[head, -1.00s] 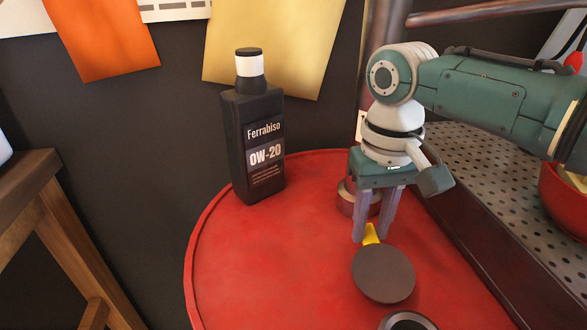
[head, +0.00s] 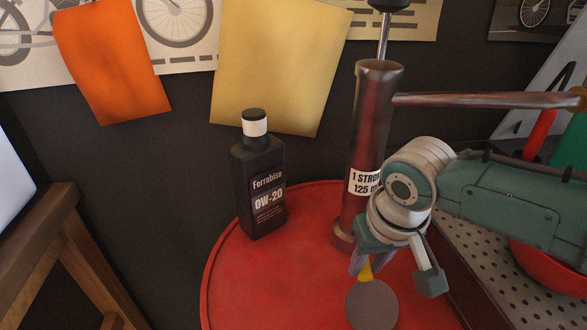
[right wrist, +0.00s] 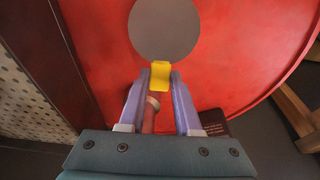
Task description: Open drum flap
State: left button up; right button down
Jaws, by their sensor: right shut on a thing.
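The drum flap is a dark grey round disc (head: 372,305) with a small yellow tab (head: 366,270) at its far edge, over the red drum top (head: 270,285). My right gripper (head: 366,267) points down and is shut on the yellow tab. In the right wrist view the purple fingertips (right wrist: 160,80) sit on either side of the tab (right wrist: 160,76), and the disc (right wrist: 164,28) lies just beyond them. The flap's underside and any opening below it are hidden now. My left gripper is not in view.
A black oil bottle (head: 259,180) stands on the drum to the left. A brown metal hand pump (head: 372,120) with a sideways bar rises behind my right gripper. A perforated metal surface (head: 485,260) is at the right, and a wooden stool (head: 55,250) at the left.

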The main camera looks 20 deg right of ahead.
aim_at(369, 292)
jog(key=shift+s+f, duration=0.1)
jog(key=c, duration=0.6)
grip_release()
jog(key=shift+s+r, duration=0.1)
jog(key=shift+r, duration=0.45)
jog(key=p+v, duration=0.2)
jog(key=v, duration=0.6)
jog(key=shift+r+p, duration=0.4)
jog(key=shift+s+a, duration=0.1)
